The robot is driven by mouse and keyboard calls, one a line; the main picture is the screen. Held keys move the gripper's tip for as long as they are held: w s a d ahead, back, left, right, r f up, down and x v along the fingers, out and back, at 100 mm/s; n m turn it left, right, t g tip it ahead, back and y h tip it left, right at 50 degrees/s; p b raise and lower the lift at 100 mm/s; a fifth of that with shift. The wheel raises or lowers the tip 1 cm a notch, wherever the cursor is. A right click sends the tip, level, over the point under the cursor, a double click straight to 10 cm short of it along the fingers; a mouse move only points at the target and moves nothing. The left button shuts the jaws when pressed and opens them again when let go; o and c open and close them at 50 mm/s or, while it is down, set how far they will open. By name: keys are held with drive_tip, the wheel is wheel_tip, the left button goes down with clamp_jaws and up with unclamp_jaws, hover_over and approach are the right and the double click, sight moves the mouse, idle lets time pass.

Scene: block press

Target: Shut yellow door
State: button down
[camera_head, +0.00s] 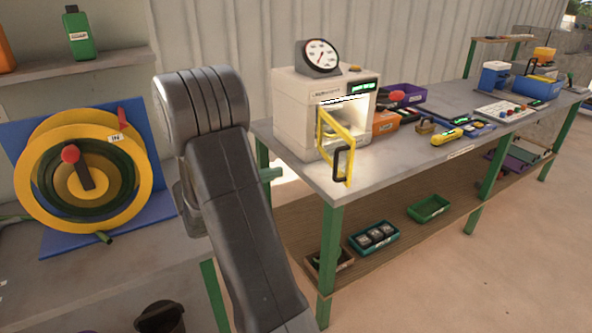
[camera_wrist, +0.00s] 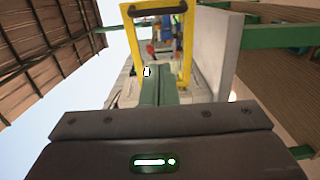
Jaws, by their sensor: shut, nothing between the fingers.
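The yellow door (camera_head: 334,142) is an open frame on the front of the white press (camera_head: 297,112). It stands swung out over the table edge, with a black handle (camera_head: 338,163) on its free side. In the wrist view the yellow frame (camera_wrist: 186,50) stands ahead of my gripper (camera_wrist: 158,72), and the black handle (camera_wrist: 155,7) is at the top edge. My gripper's greenish fingers are shut and empty, pointing toward the frame. I cannot tell whether they touch it.
The grey workbench (camera_head: 400,165) holds an orange box (camera_head: 385,123), a purple bin (camera_head: 403,95) and several small tools right of the press. A gauge (camera_head: 318,57) sits on the press. A yellow wheel (camera_head: 35,180) stands at left. The floor in front is clear.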

drive_tip(key=s+d+p+x, duration=0.1)
drive_tip(key=s+p+x, duration=0.1)
drive_tip(key=x, duration=1.1)
drive_tip(key=shift+s+d+r+p, duration=0.15)
drive_tip(key=shift+s+d+p, duration=0.1)
drive_tip(key=shift+d+p, duration=0.1)
